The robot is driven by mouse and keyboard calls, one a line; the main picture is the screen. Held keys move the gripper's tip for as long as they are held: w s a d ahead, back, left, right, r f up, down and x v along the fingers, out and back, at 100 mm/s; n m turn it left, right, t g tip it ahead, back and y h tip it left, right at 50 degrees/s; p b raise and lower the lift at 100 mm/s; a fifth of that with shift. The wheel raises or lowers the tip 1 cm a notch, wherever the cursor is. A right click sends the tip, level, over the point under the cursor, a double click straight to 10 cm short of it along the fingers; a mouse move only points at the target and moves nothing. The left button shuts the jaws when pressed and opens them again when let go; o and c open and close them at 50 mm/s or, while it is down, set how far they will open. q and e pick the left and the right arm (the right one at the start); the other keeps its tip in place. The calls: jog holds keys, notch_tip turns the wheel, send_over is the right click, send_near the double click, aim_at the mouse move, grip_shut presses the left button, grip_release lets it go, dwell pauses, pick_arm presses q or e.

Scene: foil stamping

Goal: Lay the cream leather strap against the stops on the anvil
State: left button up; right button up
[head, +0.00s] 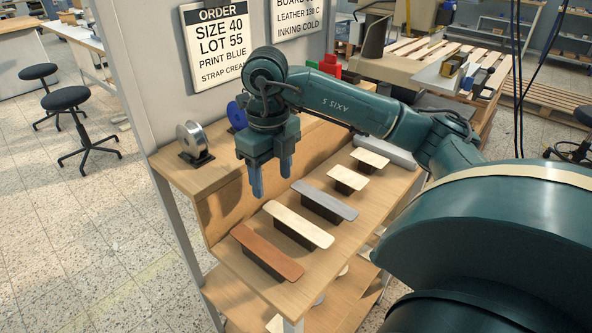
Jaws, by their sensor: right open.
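A long cream strap (298,224) lies on a dark block on the wooden bench, between a brown strap (267,251) and a grey strap (325,200). Two shorter cream pieces (346,179) (370,158) lie on blocks further back. My right gripper (271,182) points down with its blue fingers apart and empty. It is above the bench's left side, up and left of the long cream strap in the picture, not touching it. I cannot make out the anvil or its stops for certain. My left gripper is out of view.
A silver foil roll (192,141) and a blue roll (237,116) stand on the raised back ledge. An order board (219,47) reads size 40, lot 55, print blue, strap cream. Red and green objects (331,66) stand behind my arm. Stools (70,100) are at the left.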

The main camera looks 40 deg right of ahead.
aim_at(276, 209)
jog(key=shift+s+f, duration=0.2)
jog(key=shift+f, duration=2.75)
jog(key=shift+f, duration=0.25)
jog(key=c, duration=1)
